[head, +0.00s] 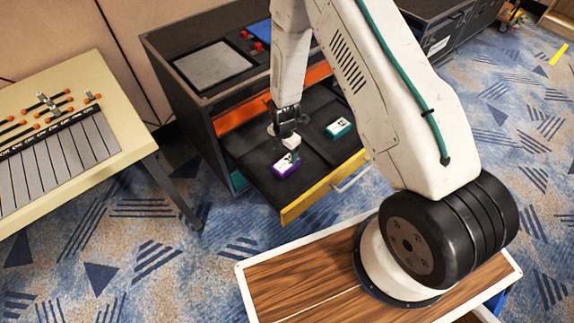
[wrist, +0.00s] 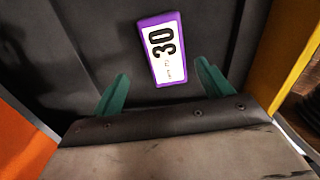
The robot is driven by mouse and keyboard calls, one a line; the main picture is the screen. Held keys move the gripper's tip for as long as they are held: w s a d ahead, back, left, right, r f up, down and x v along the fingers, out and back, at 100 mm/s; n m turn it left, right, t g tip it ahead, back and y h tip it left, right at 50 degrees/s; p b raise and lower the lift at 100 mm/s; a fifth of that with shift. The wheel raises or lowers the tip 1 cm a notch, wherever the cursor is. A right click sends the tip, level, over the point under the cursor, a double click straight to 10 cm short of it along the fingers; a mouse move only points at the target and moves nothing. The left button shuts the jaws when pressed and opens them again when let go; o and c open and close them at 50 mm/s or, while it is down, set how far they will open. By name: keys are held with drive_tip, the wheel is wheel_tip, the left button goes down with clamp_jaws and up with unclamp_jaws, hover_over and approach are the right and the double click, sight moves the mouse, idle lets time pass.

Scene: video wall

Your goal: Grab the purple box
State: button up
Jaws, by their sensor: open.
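The purple box (head: 286,165) lies in the open drawer (head: 262,190) of the dark cabinet, with a white label on its top.
A teal box (head: 339,128) lies in the same drawer to the right. The drawer has a yellow front edge (head: 325,187) and an orange strip behind it. A table with sliders (head: 60,150) stands at the left. A grey panel (head: 213,65) is on the cabinet top.

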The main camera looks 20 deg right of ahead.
sight(286, 162)
drive_tip(key=f, duration=0.7)
drive_tip(key=shift+s+d, duration=0.25)
drive_tip(key=shift+s, duration=0.1)
drive_tip(key=c, duration=1.2)
